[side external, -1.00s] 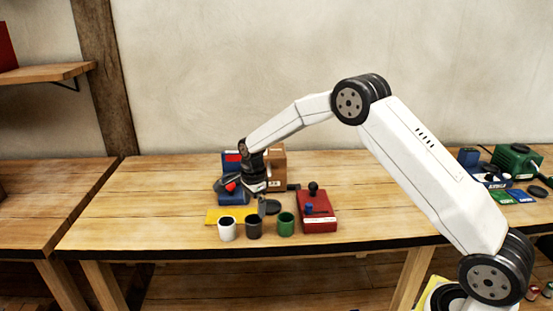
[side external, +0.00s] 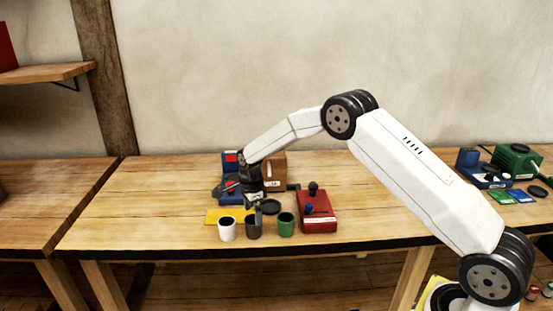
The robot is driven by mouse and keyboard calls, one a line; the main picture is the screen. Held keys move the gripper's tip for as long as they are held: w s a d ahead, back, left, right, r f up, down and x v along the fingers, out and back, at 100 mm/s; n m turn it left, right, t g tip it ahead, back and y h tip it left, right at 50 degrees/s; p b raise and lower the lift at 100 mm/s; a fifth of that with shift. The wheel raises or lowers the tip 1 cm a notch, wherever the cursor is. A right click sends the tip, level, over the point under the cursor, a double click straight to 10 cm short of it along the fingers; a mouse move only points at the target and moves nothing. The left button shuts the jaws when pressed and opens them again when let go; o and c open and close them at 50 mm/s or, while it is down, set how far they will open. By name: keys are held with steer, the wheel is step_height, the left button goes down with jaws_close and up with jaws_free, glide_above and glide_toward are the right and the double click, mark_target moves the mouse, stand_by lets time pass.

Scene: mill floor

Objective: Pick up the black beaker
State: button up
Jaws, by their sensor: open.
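The black beaker (side external: 253,230) stands upright near the front edge of the wooden bench. It is in the middle of a row, between a white beaker (side external: 227,230) on the left and a green beaker (side external: 286,226) on the right. My gripper (side external: 256,207) points down, directly at the black beaker's top. Its fingers are open, and one finger overlaps the beaker's rim in the picture. I cannot tell whether a finger is inside the beaker or in front of it, or whether they touch.
A red box with a black knob (side external: 318,215) stands right of the beakers. Behind are a yellow sheet (side external: 213,216), a dark round disc (side external: 271,207), a blue device (side external: 231,163) and a cardboard box (side external: 275,169). The bench's left part is clear.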

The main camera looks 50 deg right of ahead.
mark_target(254, 227)
steer(key=shift+s+f, duration=0.1)
steer(key=shift+f, duration=2.5)
steer(key=c, duration=1.3)
steer(key=shift+r, duration=0.2)
